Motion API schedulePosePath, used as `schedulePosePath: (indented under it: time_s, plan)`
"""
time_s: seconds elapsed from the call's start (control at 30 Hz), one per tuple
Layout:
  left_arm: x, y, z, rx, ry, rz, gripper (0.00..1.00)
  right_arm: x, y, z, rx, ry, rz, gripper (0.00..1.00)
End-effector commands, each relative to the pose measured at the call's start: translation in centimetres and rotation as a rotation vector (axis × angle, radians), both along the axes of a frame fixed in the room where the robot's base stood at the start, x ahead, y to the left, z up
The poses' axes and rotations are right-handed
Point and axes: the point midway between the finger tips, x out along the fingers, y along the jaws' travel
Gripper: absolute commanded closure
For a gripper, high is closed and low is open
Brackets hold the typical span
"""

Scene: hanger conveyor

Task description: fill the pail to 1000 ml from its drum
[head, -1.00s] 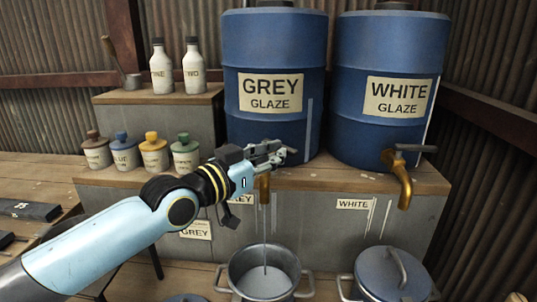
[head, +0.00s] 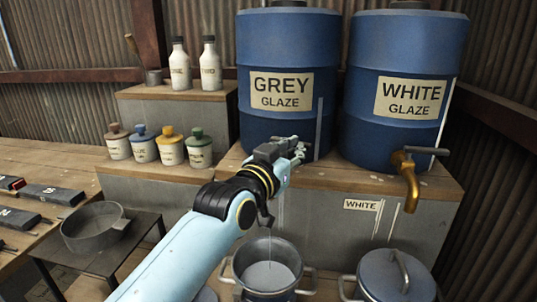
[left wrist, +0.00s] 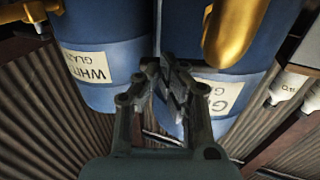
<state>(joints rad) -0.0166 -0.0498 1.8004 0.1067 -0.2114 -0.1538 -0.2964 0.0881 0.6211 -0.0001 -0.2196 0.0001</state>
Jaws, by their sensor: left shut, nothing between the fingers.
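The blue grey-glaze drum (head: 287,45) stands on a wooden-topped grey block. Its tap is hidden behind my left arm in the head view; a brass tap (left wrist: 235,28) shows close by the fingers in the left wrist view. An open grey pail (head: 268,244) stands below, with grey liquid (head: 268,275) inside. A thin streak, seemingly a stream, runs down into it. Any level marks cannot be read. My left gripper (head: 297,150) is shut and empty at the tap's height, in front of the grey drum; its fingers also show in the left wrist view (left wrist: 172,90). My right gripper is out of view.
The white-glaze drum (head: 405,50) with its brass tap (head: 410,180) stands to the right, above a lidded pot (head: 395,275). Small labelled jars (head: 170,147) and two bottles (head: 208,65) stand left. A grey pan (head: 92,228) sits on a dark stand at left.

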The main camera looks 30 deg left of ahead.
Motion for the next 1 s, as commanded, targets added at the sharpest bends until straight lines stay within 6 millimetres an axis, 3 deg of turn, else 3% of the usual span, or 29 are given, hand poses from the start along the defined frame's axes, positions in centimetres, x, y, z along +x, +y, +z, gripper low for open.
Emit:
schedulePosePath:
  time_s: [0.23,0.57,1.0]
  plan:
    - [1.2,-0.7,0.0,0.000,0.001,-0.019,1.00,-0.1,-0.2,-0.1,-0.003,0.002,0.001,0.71]
    - [2.0,-1.0,0.0,0.000,0.000,-0.020,1.00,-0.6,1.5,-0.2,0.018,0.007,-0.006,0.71]
    - [2.2,-1.1,0.0,0.000,0.000,-0.020,1.00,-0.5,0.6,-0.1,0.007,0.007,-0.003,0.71]
